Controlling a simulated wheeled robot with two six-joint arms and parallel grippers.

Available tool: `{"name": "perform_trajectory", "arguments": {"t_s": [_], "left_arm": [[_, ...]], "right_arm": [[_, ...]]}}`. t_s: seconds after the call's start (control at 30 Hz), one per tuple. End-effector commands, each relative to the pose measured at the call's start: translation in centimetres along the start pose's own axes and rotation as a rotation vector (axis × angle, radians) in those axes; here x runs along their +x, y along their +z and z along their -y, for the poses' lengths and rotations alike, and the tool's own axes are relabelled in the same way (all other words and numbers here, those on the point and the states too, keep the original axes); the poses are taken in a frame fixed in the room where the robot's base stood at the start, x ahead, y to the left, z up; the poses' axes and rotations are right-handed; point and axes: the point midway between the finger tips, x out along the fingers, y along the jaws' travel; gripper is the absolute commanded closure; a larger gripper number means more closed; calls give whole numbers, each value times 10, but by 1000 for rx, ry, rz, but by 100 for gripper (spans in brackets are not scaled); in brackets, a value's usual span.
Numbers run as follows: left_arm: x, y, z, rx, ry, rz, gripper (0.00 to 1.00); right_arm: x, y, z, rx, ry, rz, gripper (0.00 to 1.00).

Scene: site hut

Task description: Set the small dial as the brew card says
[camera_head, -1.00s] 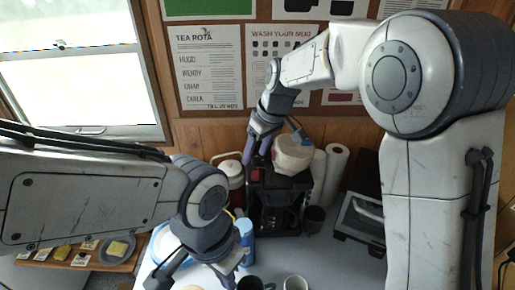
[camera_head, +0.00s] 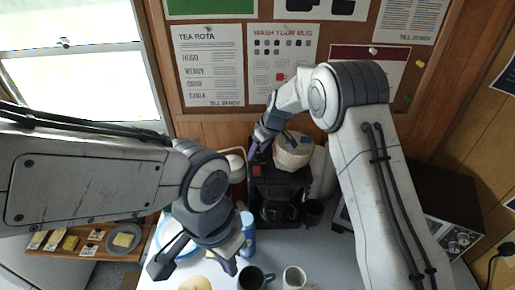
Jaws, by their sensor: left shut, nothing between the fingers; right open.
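A black coffee machine (camera_head: 297,183) with a red switch (camera_head: 257,172) and a glass jug (camera_head: 277,211) stands against the back wall. I cannot make out the small dial in this view. No sheet can be read as the brew card; the pinned sheets that I can read are a tea rota (camera_head: 209,66) and a mug-washing notice (camera_head: 281,60). My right gripper (camera_head: 255,148) is open at the upper left of the coffee machine; its contact with the machine cannot be told. My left gripper (camera_head: 230,264) is shut and empty over the front of the worktop.
A white tub (camera_head: 293,154) sits on the coffee machine. A dark mug (camera_head: 254,279) and a white mug (camera_head: 294,279) stand at the front. A blue can (camera_head: 248,236) is beside my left gripper. A wooden board (camera_head: 75,240) lies left. My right forearm partly hides an appliance (camera_head: 452,212).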

Motion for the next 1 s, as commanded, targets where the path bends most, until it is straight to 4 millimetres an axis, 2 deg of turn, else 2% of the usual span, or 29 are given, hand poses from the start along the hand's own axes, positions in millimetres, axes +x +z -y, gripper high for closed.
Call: {"name": "perform_trajectory", "arguments": {"t_s": [0.3, 0.33, 0.47, 0.5, 0.77, 1.0], "left_arm": [[-1, 0, 0, 1, 0, 0, 100], [-1, 0, 0, 1, 0, 0, 100], [-1, 0, 0, 1, 0, 0, 100], [-1, 0, 0, 1, 0, 0, 100], [-2, 0, 0, 1, 0, 0, 100], [-5, 0, 0, 1, 0, 0, 100]], "right_arm": [[4, 0, 0, 0, 1, -1, 38], [4, 0, 0, 0, 1, -1, 45], [4, 0, 0, 0, 0, 0, 95], [4, 0, 0, 0, 0, 0, 100], [3, 0, 0, 15, 5, 0, 100], [2, 0, 1, 104, 43, 1, 100]]}}
